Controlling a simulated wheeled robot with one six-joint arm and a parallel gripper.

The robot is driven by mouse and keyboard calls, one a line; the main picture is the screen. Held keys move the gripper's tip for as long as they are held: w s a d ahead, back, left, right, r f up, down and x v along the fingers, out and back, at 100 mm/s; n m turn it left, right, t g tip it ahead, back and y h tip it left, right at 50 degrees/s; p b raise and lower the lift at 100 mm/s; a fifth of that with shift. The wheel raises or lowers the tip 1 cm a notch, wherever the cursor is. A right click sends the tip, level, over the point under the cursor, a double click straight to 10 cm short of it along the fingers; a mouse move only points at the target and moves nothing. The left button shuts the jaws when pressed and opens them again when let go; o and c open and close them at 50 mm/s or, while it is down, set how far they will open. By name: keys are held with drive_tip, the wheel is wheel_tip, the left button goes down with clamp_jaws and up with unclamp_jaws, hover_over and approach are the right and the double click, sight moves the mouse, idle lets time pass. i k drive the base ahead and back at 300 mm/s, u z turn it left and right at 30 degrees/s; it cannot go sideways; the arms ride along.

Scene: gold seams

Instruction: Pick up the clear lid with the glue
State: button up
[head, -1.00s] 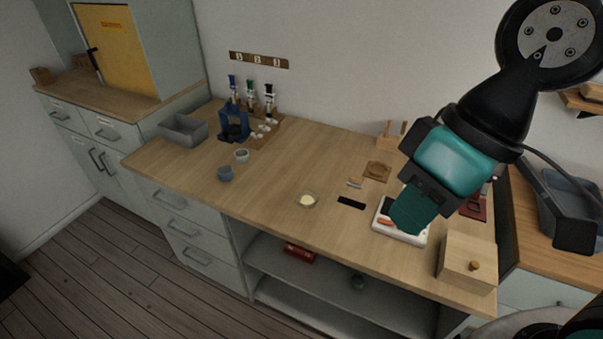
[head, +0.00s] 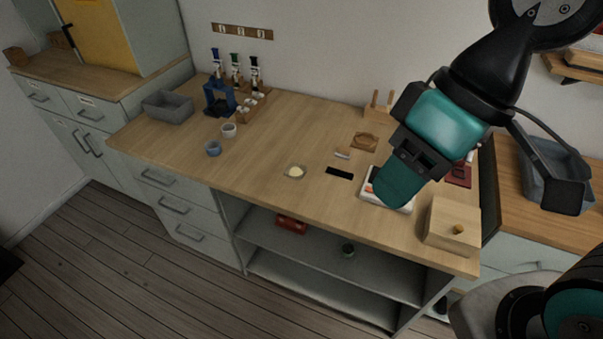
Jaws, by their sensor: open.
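The clear lid with the glue (head: 295,172) lies on the wooden worktop near its front edge, left of a black strip. It looks like a small shallow see-through dish with a cream-coloured blob in it. My gripper (head: 390,190) hangs over the right part of the worktop, above a white tray, well to the right of the lid. Its jaws are open, with nothing seen between them. The gripper hides part of the tray.
The black strip (head: 340,173) lies between lid and gripper. The white tray (head: 405,207) and a wooden box (head: 453,222) stand at the right. The worktop around the lid is clear.

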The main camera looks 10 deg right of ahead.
sight(296, 171)
drive_tip(key=k, duration=1.25)
drive_tip(key=u, duration=0.4)
drive_tip(key=i, duration=0.45)
drive_tip(key=u, duration=0.7)
drive_tip(key=i, duration=1.4)
drive_tip(key=z, duration=0.75)
drive_tip(key=i, duration=0.3)
drive_tip(key=z, duration=0.3)
